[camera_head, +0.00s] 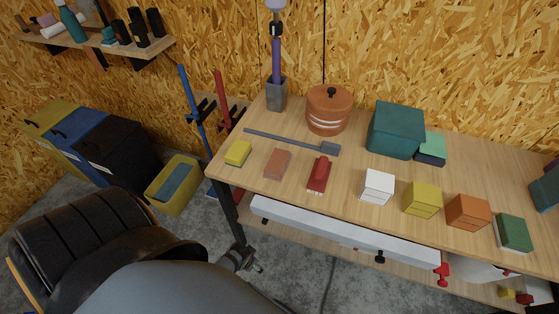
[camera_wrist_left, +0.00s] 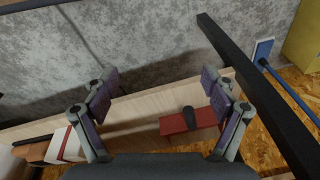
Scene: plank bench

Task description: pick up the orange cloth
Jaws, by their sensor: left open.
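The orange cloth (camera_head: 278,163) appears as a small, flat, dull-orange folded piece lying on the bench top near its left front part. My left gripper (camera_head: 256,267) is below and in front of the bench's front edge, well away from the cloth. In the left wrist view the left gripper (camera_wrist_left: 162,95) is open, with nothing between its fingers. I cannot make out the cloth in that view. My right gripper is not in view.
The bench (camera_head: 225,172) also holds a grey bar (camera_head: 290,140), an orange lidded pot (camera_head: 329,108), a teal box (camera_head: 396,128), and white (camera_head: 377,186), yellow (camera_head: 422,199) and orange (camera_head: 468,211) boxes. A black chair (camera_head: 100,235) stands left.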

